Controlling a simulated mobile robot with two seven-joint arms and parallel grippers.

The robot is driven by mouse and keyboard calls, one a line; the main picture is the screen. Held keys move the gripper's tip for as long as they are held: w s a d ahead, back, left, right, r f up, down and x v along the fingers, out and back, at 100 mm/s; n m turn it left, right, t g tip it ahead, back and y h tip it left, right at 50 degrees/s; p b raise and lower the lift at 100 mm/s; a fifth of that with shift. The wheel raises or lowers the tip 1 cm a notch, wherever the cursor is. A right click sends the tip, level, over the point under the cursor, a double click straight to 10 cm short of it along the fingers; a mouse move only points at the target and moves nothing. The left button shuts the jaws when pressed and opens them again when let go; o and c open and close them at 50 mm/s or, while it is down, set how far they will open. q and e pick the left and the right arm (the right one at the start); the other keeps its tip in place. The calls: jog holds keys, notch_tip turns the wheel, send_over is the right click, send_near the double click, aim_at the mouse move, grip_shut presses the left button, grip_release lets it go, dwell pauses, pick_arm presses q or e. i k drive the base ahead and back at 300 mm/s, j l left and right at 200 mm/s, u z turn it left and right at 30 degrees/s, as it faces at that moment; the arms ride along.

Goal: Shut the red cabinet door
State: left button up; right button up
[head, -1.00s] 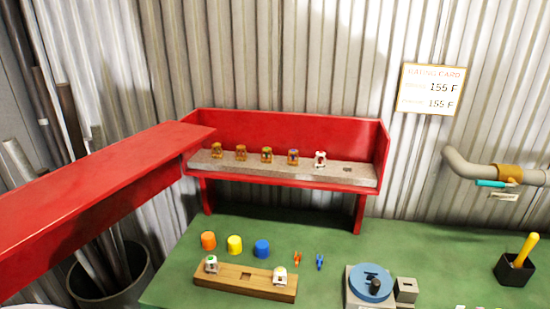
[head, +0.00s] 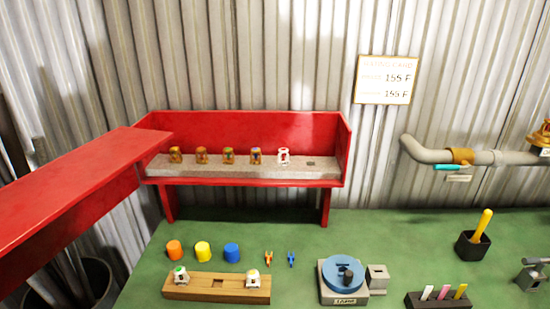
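The red cabinet (head: 245,132) stands on legs at the back of the green bench, against the corrugated wall. Its red door (head: 70,185) is open and swung out toward me at the left, reaching past the left picture edge. Inside, a grey shelf block (head: 215,170) holds a row of small sprinkler heads (head: 228,155), several brass and one white (head: 283,156), with an empty square hole at the right end. Neither of my grippers shows in the head view.
On the green bench (head: 400,235) stand orange, yellow and blue caps (head: 203,251), a wooden block (head: 217,289) with two white heads, a blue round device (head: 343,278) and a black cup (head: 472,245). A grey pipe (head: 430,153) runs along the wall at right. A bin (head: 95,285) stands below the door.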

aim_at(44, 211)
jog(key=j+u, duration=0.25)
jog(key=u, duration=0.15)
jog(key=j+u, duration=0.3)
jog(key=u, duration=0.15)
jog(key=j+u, duration=0.4)
jog(key=l, duration=0.1)
